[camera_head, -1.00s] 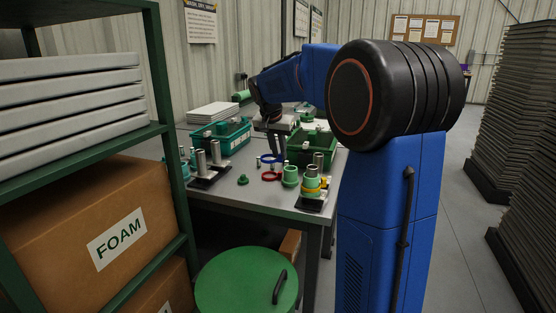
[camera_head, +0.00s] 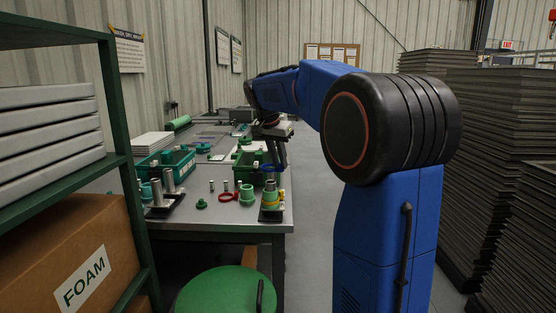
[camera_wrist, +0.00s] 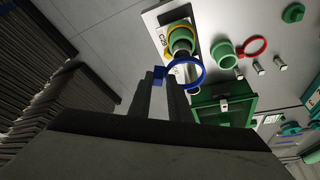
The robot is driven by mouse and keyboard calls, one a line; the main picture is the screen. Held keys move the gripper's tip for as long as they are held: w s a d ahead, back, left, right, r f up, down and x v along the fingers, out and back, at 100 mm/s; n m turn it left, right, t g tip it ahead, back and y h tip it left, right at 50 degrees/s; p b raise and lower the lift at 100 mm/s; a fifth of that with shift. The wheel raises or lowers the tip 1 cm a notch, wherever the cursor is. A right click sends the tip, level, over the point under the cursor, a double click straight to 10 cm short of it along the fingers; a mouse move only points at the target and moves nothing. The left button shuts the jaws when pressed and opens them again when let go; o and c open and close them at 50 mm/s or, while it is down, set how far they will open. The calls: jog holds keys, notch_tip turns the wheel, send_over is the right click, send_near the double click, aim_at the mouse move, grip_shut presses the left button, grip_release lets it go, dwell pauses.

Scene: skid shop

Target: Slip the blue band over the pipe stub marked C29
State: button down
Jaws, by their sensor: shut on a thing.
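My gripper (camera_wrist: 160,92) is shut on the tab of the blue band (camera_wrist: 204,76), whose open ring sticks out to the right of the fingers in the wrist view. In the head view, my gripper (camera_head: 277,152) hangs over the right end of the bench, with the blue band (camera_head: 267,168) small beside it. The pipe stub marked C29 (camera_wrist: 181,41) stands on a pale plate with its label beside it. Green and yellow rings sit around the stub. The blue band appears close to the stub's free end; whether it is around it I cannot tell.
A green cup-like part (camera_wrist: 222,54) and a red band (camera_wrist: 263,44) lie beside the stub. A green bin (camera_wrist: 240,103) is close to the gripper. Another pair of stubs (camera_head: 169,181) stands at the bench's left. A green-topped stool (camera_head: 225,292) is in front.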

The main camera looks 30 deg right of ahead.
aim_at(279, 169)
jog(key=shift+f, duration=2.1)
jog(key=shift+f, duration=1.1)
dwell(4.8)
